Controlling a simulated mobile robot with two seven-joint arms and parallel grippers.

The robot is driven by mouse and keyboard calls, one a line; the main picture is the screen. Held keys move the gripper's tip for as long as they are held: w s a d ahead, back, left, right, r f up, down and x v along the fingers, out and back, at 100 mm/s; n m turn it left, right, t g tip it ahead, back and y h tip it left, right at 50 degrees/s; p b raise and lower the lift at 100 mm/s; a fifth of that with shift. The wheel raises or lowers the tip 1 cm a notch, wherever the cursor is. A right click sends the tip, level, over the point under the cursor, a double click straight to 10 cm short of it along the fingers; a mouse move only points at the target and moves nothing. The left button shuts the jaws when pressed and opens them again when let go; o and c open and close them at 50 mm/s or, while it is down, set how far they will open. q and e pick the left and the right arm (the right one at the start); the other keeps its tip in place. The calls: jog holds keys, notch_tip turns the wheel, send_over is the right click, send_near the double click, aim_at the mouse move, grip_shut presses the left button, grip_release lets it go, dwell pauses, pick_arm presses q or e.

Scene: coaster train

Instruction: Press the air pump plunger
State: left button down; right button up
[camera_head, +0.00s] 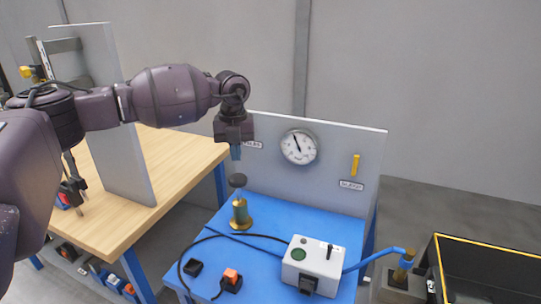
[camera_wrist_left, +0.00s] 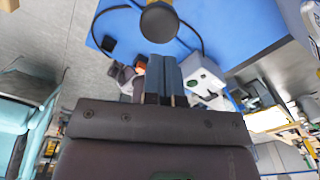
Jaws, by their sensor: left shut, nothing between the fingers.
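The air pump is a brass cylinder (camera_head: 241,214) standing upright on the blue table, with a thin rod up to a dark round plunger knob (camera_head: 238,181). The knob also shows in the left wrist view (camera_wrist_left: 159,20), at the top beyond my fingertips. My left gripper (camera_head: 235,153) points down with its blue fingers shut and empty. In the head view its tips are just above the knob, with a small visible gap. The fingers also show in the left wrist view (camera_wrist_left: 166,72). My right gripper is not in view.
A grey panel with a round gauge (camera_head: 299,147) and a yellow handle (camera_head: 355,164) stands behind. A white box (camera_head: 312,266), cables and an orange-topped block (camera_head: 231,281) lie in front. A wooden table (camera_head: 180,157) is at left, a black crate (camera_head: 490,250) at right.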

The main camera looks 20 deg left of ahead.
pick_arm(q)
notch_tip(320, 180, up, 8)
jog(key=n+p, duration=0.3)
jog(key=n, duration=1)
send_over(238, 177)
notch_tip(238, 177, down, 6)
notch_tip(238, 177, down, 6)
jog(key=shift+w+f+p, duration=0.1)
jog(key=shift+p, duration=0.35)
jog(key=shift+f, duration=0.6)
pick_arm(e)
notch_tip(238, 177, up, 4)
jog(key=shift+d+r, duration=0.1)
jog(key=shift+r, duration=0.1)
pick_arm(q)
jog(key=shift+f, duration=0.1)
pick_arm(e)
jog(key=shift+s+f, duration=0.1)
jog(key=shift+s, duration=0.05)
